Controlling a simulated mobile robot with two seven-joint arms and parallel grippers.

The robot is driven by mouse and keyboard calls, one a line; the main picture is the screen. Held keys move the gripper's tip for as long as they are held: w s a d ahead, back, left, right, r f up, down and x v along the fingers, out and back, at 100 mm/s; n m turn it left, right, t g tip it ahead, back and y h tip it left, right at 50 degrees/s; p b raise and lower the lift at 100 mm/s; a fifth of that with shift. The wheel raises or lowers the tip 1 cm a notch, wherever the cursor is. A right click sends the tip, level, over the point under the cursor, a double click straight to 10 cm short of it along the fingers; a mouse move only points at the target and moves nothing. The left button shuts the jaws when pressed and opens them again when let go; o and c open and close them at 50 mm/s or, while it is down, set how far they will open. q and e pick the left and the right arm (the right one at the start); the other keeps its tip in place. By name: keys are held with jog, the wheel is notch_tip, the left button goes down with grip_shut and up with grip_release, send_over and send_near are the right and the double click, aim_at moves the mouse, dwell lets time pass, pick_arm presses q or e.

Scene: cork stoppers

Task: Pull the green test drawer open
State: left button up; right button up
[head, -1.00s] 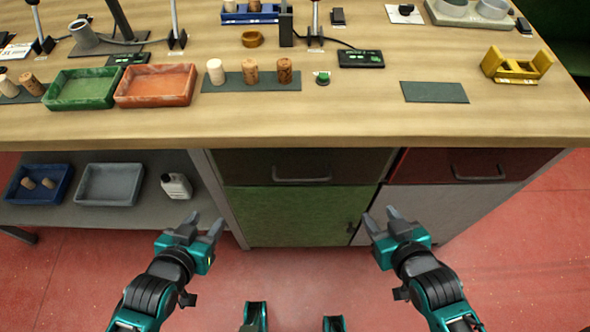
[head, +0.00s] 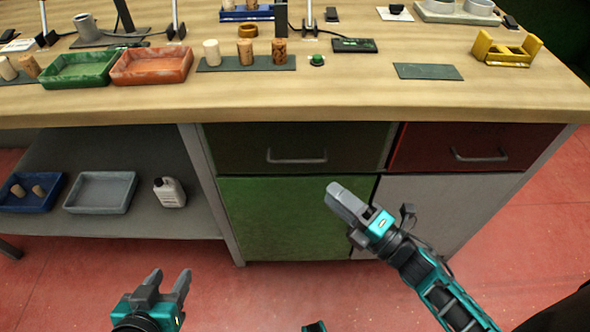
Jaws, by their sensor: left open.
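The dark green drawer (head: 240,148) is closed under the tabletop, with a grey bar handle (head: 297,158) across its front. Below it is a brighter green front (head: 270,215). My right gripper (head: 342,200) appears in front of that lower green front, below and to the right of the handle and apart from it. Its fingers overlap in the view, so its opening is unclear. My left gripper (head: 170,284) is open and empty at the lower left, over the floor.
A closed red drawer (head: 430,147) with its own handle is to the right, above a light grey front (head: 420,195). The tabletop (head: 350,98) overhangs the drawers. A shelf (head: 120,225) at left holds trays and a white bottle (head: 169,191). Red floor is clear in front.

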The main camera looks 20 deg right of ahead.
jog(key=r, duration=0.1)
send_over(299, 167)
jog(key=s+a, duration=0.1)
jog(key=s, duration=0.3)
jog(key=shift+s+a+r, duration=0.2)
jog(key=shift+c, duration=0.5)
grip_shut()
